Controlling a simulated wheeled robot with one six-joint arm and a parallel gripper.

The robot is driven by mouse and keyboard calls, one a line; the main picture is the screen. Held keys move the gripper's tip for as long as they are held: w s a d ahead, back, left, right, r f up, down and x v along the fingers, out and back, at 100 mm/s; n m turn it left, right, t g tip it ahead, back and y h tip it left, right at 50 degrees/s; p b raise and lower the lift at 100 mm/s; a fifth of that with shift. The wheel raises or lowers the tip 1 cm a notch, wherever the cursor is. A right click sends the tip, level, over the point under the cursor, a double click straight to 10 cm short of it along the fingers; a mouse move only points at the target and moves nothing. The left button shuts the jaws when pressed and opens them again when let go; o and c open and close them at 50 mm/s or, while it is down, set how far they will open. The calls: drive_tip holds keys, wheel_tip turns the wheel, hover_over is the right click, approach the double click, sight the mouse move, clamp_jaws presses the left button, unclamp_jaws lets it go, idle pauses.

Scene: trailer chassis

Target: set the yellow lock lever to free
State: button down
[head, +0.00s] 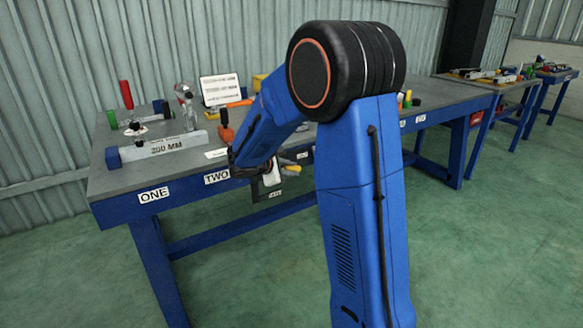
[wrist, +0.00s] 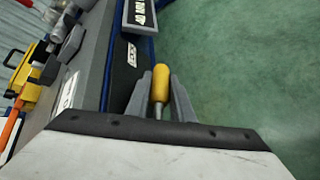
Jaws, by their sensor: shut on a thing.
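The yellow lock lever (wrist: 160,82) shows in the wrist view as a rounded yellow grip on a thin metal stem. My gripper (wrist: 161,92) has its two grey fingers on either side of this grip, shut on it. In the head view my gripper (head: 286,163) is at the front edge of the bench, and the yellow grip (head: 294,168) shows at its fingertips. The lever's pivot is hidden behind the gripper body. A dark plate with a white-lettered sign (wrist: 140,13) lies beyond the lever; I cannot read its words surely.
The blue-framed bench (head: 120,208) carries labels ONE and TWO on its front. On its top stand a grey block marked 200 MM (head: 165,147), a red-handled tool (head: 126,95) and a white sign (head: 220,90). The green floor (head: 240,265) in front is clear.

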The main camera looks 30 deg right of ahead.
drive_tip(key=f+y, duration=0.2)
drive_tip(key=y, duration=0.1)
drive_tip(key=shift+a+m+g, duration=0.3)
drive_tip(key=shift+a, duration=0.1)
drive_tip(key=shift+s+a+f+m+y, duration=0.1)
drive_tip(key=shift+a+f+m+y, duration=0.15)
drive_tip(key=shift+a+f+y, duration=0.9)
drive_tip(key=shift+w+a+r+m+y, duration=0.15)
drive_tip(key=shift+a+y, duration=0.3)
drive_tip(key=shift+y, duration=1.6)
drive_tip(key=shift+s+a+f+m+y, duration=0.25)
drive_tip(key=shift+a+f+y, duration=0.45)
drive_tip(key=shift+y, duration=0.9)
drive_tip(key=shift+w+a+r+g, duration=0.1)
drive_tip(key=shift+a+g, duration=0.05)
drive_tip(key=shift+g, duration=0.15)
drive_tip(key=c, duration=1.8)
unclamp_jaws()
